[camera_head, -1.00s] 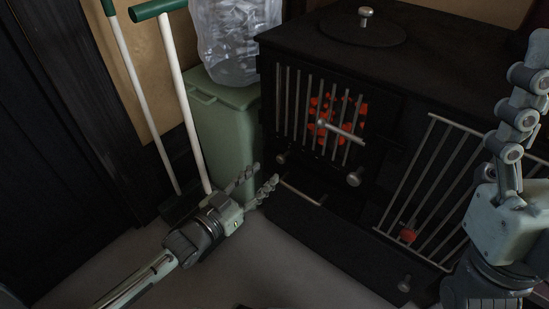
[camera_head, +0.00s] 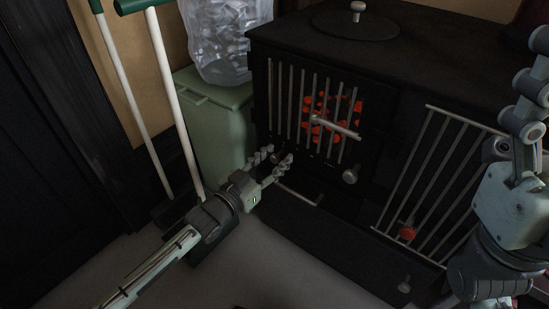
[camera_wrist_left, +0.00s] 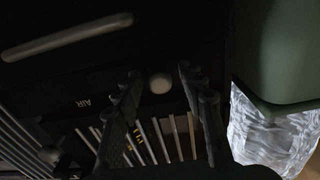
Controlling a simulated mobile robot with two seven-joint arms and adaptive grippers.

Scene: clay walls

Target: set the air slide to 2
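The air slide's round knob (camera_head: 277,158) is on the dark stove front below the barred fire door. It shows pale in the left wrist view (camera_wrist_left: 160,83), beside the inverted "AIR" lettering (camera_wrist_left: 83,103). My left gripper (camera_head: 279,156) is open at the knob; in the wrist view its two fingers (camera_wrist_left: 162,86) stand apart on either side of it, with dark gaps. I cannot tell whether they touch it. Small yellow marks near the left finger are too faint to read. My right gripper (camera_head: 532,80) is at the right edge, partly cut off.
The black stove (camera_head: 425,65) has a door handle (camera_head: 335,128), a second knob (camera_head: 350,176) and a lower bar handle (camera_head: 300,195). A green bin (camera_head: 215,130) with a clear bag and white-handled tools (camera_head: 175,105) stand left.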

